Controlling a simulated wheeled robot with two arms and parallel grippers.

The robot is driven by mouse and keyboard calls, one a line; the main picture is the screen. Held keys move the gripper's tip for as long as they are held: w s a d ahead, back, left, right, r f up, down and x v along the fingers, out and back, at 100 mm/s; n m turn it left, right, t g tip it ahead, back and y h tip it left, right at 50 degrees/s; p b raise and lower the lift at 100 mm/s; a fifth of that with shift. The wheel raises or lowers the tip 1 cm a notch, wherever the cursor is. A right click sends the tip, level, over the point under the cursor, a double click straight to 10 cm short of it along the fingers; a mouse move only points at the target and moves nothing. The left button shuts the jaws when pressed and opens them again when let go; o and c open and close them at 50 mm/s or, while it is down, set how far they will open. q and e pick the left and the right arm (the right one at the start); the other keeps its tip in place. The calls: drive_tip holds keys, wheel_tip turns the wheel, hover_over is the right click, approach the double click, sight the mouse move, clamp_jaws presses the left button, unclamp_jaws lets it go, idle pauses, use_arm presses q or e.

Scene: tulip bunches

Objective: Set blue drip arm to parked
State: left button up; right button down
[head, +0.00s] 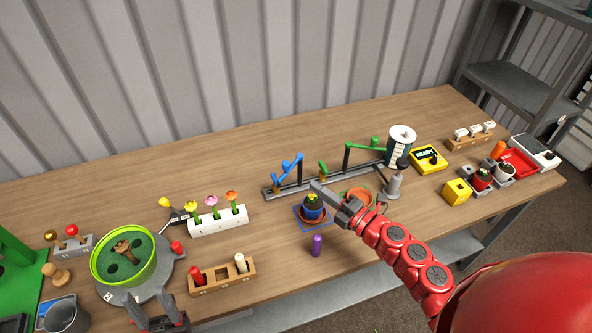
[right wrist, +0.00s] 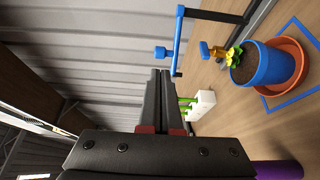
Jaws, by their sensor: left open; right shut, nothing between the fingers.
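The blue drip arm (head: 293,163) sits on a dark post at the left part of a grey rail (head: 312,182), and reaches toward the left. In the right wrist view it shows as a bent blue bar (right wrist: 178,42) with a blue knob, beyond my fingertips. A short blue post with an orange-brown base (head: 276,179) stands at the rail's left end. My right gripper (head: 315,186) is shut and empty, in front of the rail by the blue pot; its fingers (right wrist: 161,74) point toward the bar without visibly touching it. My left gripper (head: 150,299) is open at the bottom left.
The blue pot (head: 313,209) with a yellow flower stands on an orange saucer, close under my right gripper. The green drip arm (head: 365,149) is to the right on the rail. A purple peg (head: 316,245) and a white flower holder (head: 218,223) stand nearby.

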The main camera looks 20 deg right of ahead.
sight(286, 168)
drive_tip(key=p+x, duration=0.1)
drive_tip(key=x, duration=0.2)
drive_tip(key=p+x, duration=0.1)
drive_tip(key=x, duration=0.3)
drive_tip(key=shift+r, duration=0.25)
drive_tip(key=shift+w+a+f, duration=0.2)
drive_tip(key=shift+w, duration=0.2)
drive_tip(key=shift+w+a+f+b, duration=0.1)
drive_tip(key=shift+w+a+b, duration=0.2)
drive_tip(key=shift+w+a, duration=0.15)
drive_tip(key=shift+a, duration=0.2)
drive_tip(key=shift+d, duration=0.1)
drive_tip(key=shift+s, duration=0.1)
